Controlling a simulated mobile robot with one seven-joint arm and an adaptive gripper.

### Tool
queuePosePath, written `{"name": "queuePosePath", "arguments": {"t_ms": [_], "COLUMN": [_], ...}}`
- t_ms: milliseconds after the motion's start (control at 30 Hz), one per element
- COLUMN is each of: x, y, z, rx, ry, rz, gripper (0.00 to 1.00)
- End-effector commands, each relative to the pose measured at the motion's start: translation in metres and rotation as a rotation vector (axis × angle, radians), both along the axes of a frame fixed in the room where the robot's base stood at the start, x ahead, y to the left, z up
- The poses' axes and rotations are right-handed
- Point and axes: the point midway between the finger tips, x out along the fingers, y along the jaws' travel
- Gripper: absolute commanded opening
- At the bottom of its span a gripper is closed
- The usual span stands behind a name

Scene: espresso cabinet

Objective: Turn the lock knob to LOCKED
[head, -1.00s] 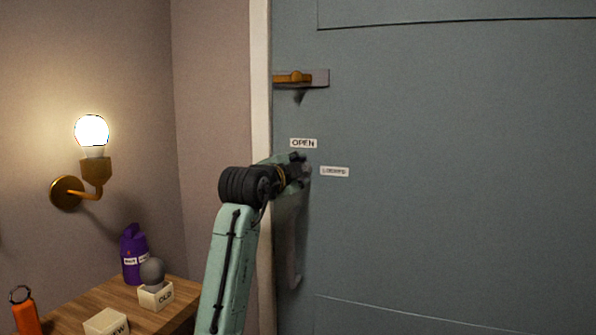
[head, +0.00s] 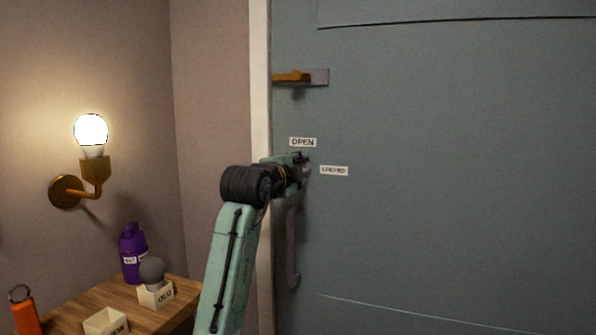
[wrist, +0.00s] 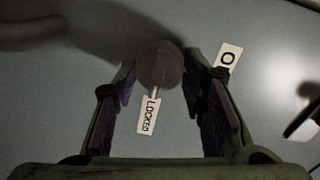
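The round brown lock knob (wrist: 160,66) shows in the wrist view. A pale mark (wrist: 157,92) at its rim points at the LOCKED label (wrist: 150,114). The OPEN label, partly covered, lies to its right (wrist: 229,56). My gripper (wrist: 161,84) is open, with one finger on each side of the knob and visible gaps between. In the head view my gripper (head: 304,169) is at the door, below the OPEN label (head: 303,142) and left of the LOCKED label (head: 334,171). It hides the knob there.
A brass bolt (head: 292,77) is on the blue-grey door (head: 450,160) above. A vertical door handle (head: 292,250) hangs below my gripper. At left are a lit wall lamp (head: 91,131) and a wooden table (head: 125,296) with a purple flask (head: 133,254) and labelled holders.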

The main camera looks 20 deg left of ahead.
Motion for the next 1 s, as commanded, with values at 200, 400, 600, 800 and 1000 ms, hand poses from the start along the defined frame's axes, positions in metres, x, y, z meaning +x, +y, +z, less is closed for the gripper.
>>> {"name": "queuePosePath", "arguments": {"t_ms": [200, 400, 600, 800, 1000], "x": [0.000, 0.000, -0.002, -0.029, -0.073], "y": [0.000, 0.000, 0.000, 0.002, 0.003], "z": [0.000, 0.000, 0.000, 0.003, 0.006], "rx": [-0.001, -0.001, -0.002, -0.001, 0.000], "ry": [0.000, 0.000, 0.000, -0.002, -0.003], "rz": [0.000, 0.000, 0.000, 0.003, 0.003], "gripper": [0.53, 0.58, 0.58, 0.58, 0.58]}}
